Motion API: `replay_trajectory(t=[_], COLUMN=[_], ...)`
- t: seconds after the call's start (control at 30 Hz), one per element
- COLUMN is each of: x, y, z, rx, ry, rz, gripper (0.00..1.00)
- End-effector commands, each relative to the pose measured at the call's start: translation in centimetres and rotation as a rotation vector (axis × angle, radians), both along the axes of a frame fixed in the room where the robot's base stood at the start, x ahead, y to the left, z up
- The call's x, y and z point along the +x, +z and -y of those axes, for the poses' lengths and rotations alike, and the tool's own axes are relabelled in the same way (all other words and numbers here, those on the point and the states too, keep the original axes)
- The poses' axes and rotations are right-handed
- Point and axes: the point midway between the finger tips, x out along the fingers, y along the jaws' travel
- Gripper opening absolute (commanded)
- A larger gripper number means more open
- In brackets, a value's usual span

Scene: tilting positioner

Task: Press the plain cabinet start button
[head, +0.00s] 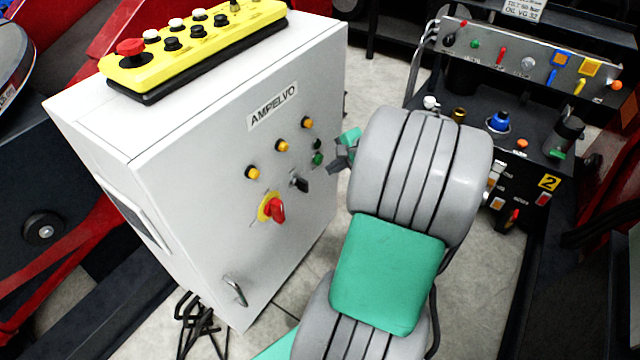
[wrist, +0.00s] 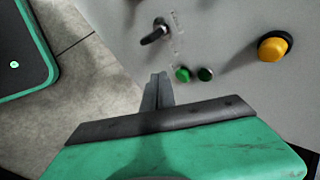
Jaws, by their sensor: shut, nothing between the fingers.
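In the head view the lower button (head: 318,158) looks brighter green and the upper one (head: 318,145) darker. In the wrist view one button is brighter green (wrist: 182,74) and the one beside it darker (wrist: 205,73). I cannot tell which is the plain start button. My gripper (head: 333,167) is shut and empty, just right of the buttons in the head view. In the wrist view its fingertips (wrist: 159,76) appear close to the brighter button, with a small gap showing between them.
The cabinet front also has yellow buttons (head: 282,146), a black selector (head: 299,183) and a red-yellow rotary switch (head: 277,209). A yellow pendant (head: 190,45) lies on top. A control panel (head: 520,62) stands at the right. Cables (head: 195,320) lie on the floor.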

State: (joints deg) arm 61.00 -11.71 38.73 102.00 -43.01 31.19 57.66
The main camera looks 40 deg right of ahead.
Motion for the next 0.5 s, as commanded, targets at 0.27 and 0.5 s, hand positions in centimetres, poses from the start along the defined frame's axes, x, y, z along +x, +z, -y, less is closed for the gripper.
replay_trajectory(t=[0.27, 0.5], x=[-3.0, -3.1], y=[-5.9, -5.6], z=[6.8, 6.8], rx=[0.201, 0.207], ry=[-0.301, -0.308], rz=[0.105, 0.106], gripper=[0.00, 0.00])
